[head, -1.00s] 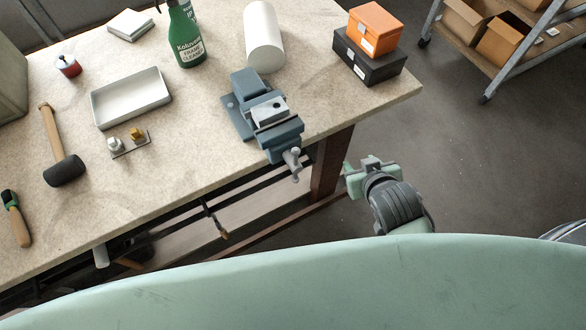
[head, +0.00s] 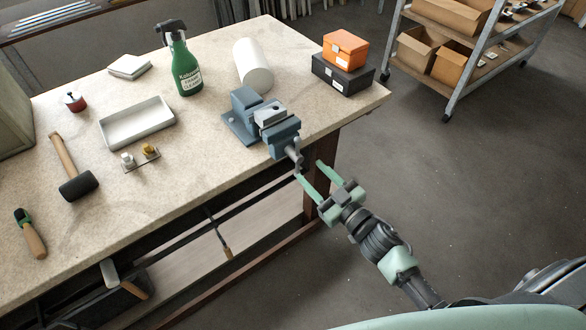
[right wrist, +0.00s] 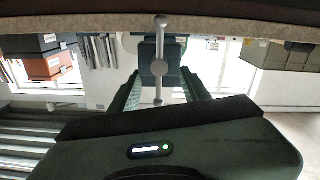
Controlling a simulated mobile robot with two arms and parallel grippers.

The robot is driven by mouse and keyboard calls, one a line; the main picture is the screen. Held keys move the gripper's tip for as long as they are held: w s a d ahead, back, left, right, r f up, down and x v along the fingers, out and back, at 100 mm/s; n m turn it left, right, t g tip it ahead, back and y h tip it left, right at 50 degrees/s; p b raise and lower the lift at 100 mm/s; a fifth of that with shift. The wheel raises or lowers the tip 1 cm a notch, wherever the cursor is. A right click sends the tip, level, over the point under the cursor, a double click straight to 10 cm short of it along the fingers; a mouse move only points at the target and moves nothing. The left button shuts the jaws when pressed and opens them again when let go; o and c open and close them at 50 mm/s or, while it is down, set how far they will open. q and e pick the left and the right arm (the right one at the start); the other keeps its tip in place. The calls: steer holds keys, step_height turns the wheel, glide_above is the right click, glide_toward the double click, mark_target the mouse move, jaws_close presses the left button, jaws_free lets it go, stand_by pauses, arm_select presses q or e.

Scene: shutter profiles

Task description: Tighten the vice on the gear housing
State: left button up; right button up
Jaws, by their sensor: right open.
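The blue-grey vice (head: 243,128) is mounted at the front edge of the bench, with the light grey gear housing (head: 269,116) between its jaws. Its grey handle (head: 296,158) sticks out past the edge. My right gripper (head: 309,171) is open, its two green fingers pointing at the handle from the front. In the right wrist view the handle bar (right wrist: 159,68) stands upright between the spread fingers (right wrist: 160,92), with the vice's end (right wrist: 150,52) behind it. I cannot tell whether the fingers touch it. My left gripper is not in view.
On the bench (head: 205,140) are a green spray bottle (head: 186,68), white roll (head: 253,65), orange box (head: 345,48) on a black box (head: 342,75), tray (head: 137,122) and mallet (head: 73,175). A shelf cart (head: 465,60) stands at the back right. Floor on the right is clear.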

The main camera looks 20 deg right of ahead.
mark_target(303, 163)
steer(key=x, duration=0.4)
steer(key=shift+d+r+p, duration=0.1)
steer(key=shift+r+p, duration=0.05)
steer(key=shift+p, duration=0.2)
steer(key=x, duration=0.3)
steer(key=shift+w, duration=0.15)
steer(key=shift+w+a, duration=0.2)
steer(key=shift+w, duration=0.05)
jaws_close()
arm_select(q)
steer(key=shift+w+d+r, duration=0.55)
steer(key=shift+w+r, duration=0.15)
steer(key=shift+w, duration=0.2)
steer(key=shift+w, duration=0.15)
